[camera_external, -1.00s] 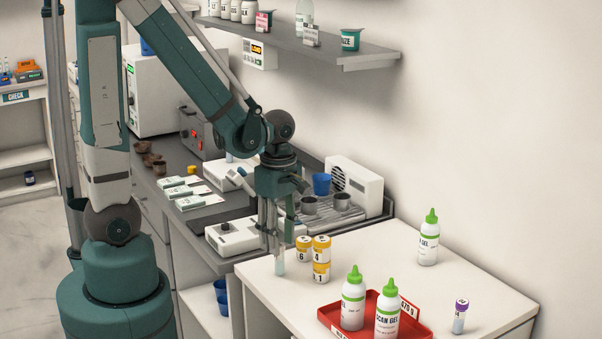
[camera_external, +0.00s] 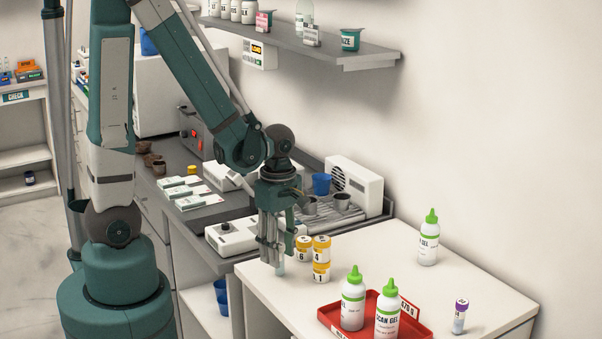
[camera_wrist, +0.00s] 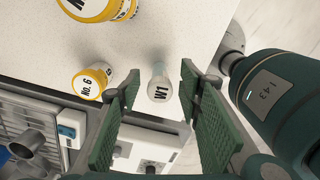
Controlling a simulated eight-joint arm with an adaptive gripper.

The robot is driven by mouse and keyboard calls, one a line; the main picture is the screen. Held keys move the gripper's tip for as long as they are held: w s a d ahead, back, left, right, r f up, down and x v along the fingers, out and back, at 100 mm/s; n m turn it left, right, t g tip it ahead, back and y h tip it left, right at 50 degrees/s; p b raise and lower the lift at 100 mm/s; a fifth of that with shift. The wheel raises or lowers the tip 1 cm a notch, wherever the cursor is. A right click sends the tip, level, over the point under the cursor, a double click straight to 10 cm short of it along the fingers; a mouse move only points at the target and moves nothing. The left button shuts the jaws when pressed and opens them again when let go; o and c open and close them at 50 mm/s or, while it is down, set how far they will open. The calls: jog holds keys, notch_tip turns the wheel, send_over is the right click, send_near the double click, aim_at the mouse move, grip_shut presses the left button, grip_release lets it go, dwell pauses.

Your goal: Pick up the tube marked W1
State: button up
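The tube marked W1 (camera_wrist: 159,86) has a pale grey-white cap and stands at the edge of the white table. In the wrist view it shows between the two green finger pads of my gripper (camera_wrist: 162,108), with a gap on both sides. In the external view my gripper (camera_external: 273,256) points down over the tube, and only the tube's lower part (camera_external: 281,268) shows below the fingers. The fingers are open and hold nothing.
Yellow-capped vials (camera_external: 321,258) marked 6, 4 and 1 stand close to the right of the tube. A red tray (camera_external: 333,316) with green-capped gel bottles, another gel bottle (camera_external: 428,243) and a purple-capped tube (camera_external: 460,318) are farther right. A white device (camera_external: 230,235) lies behind.

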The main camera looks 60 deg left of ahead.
jog(key=shift+f, duration=0.95)
jog(key=c, duration=0.9)
